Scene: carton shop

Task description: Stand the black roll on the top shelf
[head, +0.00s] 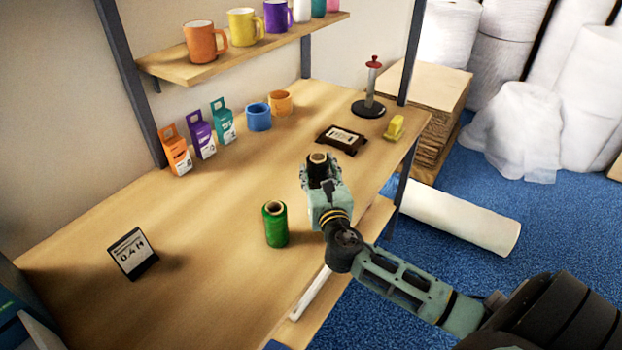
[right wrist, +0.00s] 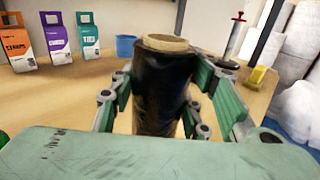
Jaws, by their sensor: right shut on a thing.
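The black roll (right wrist: 160,95) stands upright between the fingers of my right gripper in the right wrist view, its tan core at the top. My right gripper (head: 320,172) is shut on it over the table's right part in the head view, where the black roll (head: 319,160) shows only its top. Whether its base touches the table is hidden. The top shelf (head: 240,58) is on the wall at the upper left and carries an orange mug (head: 199,42), a yellow mug (head: 242,27), a purple mug (head: 277,15) and other items. My left gripper is not in view.
A green roll (head: 275,225) stands left of my right gripper. Behind are a dark tray (head: 341,139), a stand with a red knob (head: 370,90), a yellow object (head: 394,127), blue and orange cups and several boxes. A sign (head: 133,253) stands at left. The table middle is clear.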

